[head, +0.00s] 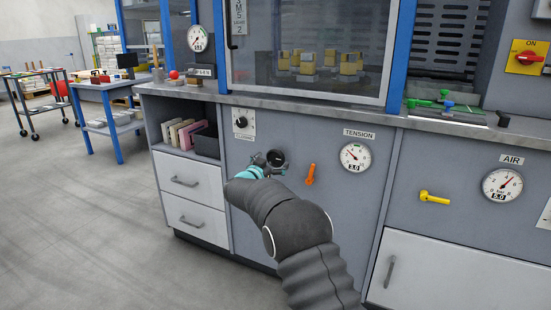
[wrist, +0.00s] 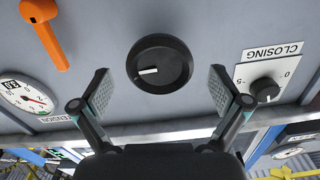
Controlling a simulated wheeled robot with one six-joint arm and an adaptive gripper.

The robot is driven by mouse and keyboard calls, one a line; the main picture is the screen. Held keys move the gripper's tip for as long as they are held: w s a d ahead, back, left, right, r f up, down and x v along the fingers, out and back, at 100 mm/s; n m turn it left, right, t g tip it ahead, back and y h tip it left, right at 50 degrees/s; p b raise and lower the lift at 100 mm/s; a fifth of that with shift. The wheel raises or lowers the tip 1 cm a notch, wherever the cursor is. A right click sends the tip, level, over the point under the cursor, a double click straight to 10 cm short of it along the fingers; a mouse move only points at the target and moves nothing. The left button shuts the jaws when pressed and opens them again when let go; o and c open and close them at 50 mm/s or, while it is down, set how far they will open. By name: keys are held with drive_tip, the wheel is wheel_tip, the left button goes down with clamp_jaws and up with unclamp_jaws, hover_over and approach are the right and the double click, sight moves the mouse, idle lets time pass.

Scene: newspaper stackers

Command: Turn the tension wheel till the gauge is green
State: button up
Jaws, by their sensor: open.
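The black tension wheel (head: 277,158) is on the grey front panel, partly hidden by my gripper in the head view. In the wrist view the wheel (wrist: 160,63) is a round black knob with a white pointer mark. My gripper (wrist: 160,82) is open, its two pads on either side of the wheel with a visible gap to each. In the head view my gripper (head: 262,164) is at the wheel. The TENSION gauge (head: 355,156) has a white face, a needle pointing up-left and a 3.0 readout.
An orange lever (head: 311,174) sits between wheel and gauge. The CLOSING dial (head: 242,122) is up-left of the wheel. A yellow lever (head: 434,198) and AIR gauge (head: 502,184) are at the right. The counter edge (head: 330,113) juts above; the floor at left is clear.

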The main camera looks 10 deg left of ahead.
drive_tip(key=shift+x, duration=1.3)
drive_tip(key=c, duration=1.2)
